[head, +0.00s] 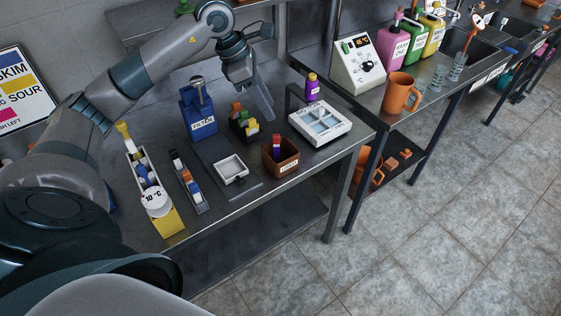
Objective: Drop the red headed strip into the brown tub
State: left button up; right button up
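The brown tub (283,168) stands near the front edge of the steel bench, with a white label on its front. A slim upright piece with a red head (276,139) and a dark purple lower part stands in the tub, its bottom hidden by the wall. It looks like the red headed strip. My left gripper (268,112) is above the bench, behind and a little left of the tub, fingers pointing down and apart from the tub. Nothing is visible held in it, but the finger gap is not clear. My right gripper is not in view.
A small white tray (232,169) lies left of the tub, and a block with coloured tops (243,123) behind it. A white divided box (320,124) is to the right. A blue filter holder (198,112), a narrow rack (188,182) and a yellow-ended rack (166,221) stand left.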

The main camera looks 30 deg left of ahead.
pick_arm(q)
jog(key=b+v, duration=0.2)
jog(key=v, duration=0.9)
dwell(0.5)
